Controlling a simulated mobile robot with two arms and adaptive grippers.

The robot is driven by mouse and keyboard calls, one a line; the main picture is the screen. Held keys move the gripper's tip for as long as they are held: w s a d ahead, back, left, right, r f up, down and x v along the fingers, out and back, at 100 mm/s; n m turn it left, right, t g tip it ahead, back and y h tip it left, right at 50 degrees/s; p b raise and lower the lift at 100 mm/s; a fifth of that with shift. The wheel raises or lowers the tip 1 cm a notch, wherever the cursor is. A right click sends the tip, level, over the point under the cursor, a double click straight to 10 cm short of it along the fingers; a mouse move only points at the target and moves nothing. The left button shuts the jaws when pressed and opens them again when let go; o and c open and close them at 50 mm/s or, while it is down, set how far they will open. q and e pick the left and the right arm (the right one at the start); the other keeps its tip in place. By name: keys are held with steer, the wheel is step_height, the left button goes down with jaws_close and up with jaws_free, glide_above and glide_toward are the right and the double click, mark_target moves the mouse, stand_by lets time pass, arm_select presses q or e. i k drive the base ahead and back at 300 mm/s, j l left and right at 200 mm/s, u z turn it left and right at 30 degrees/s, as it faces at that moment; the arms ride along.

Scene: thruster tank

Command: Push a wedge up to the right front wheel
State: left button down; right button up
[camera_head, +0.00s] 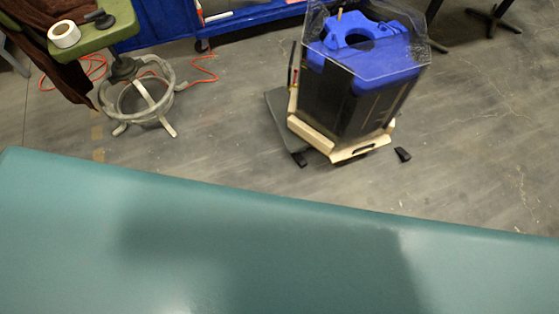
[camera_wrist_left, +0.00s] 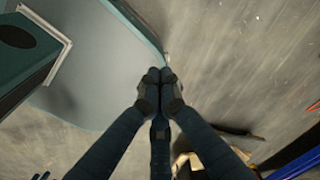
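A black wedge (camera_head: 402,154) lies on the floor just right of the tank cart's front corner, apart from it. Another dark wedge-like piece (camera_head: 299,158) is at the cart's left front corner. The cart (camera_head: 361,148) has a pale wooden base and carries a dark tank (camera_head: 345,103) with a blue top. Its wheels are mostly hidden under the base, so I cannot make out the right front wheel. My right gripper is in neither view.
A round grey stand (camera_head: 143,103) and a green-seated chair (camera_head: 95,35) are at the upper left, with an orange cable (camera_head: 205,68) on the floor. Black stand legs (camera_head: 494,20) are at the upper right. The floor right of the cart is mostly clear.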

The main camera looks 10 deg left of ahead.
mark_target(404, 156)
steer(key=z, duration=1.1)
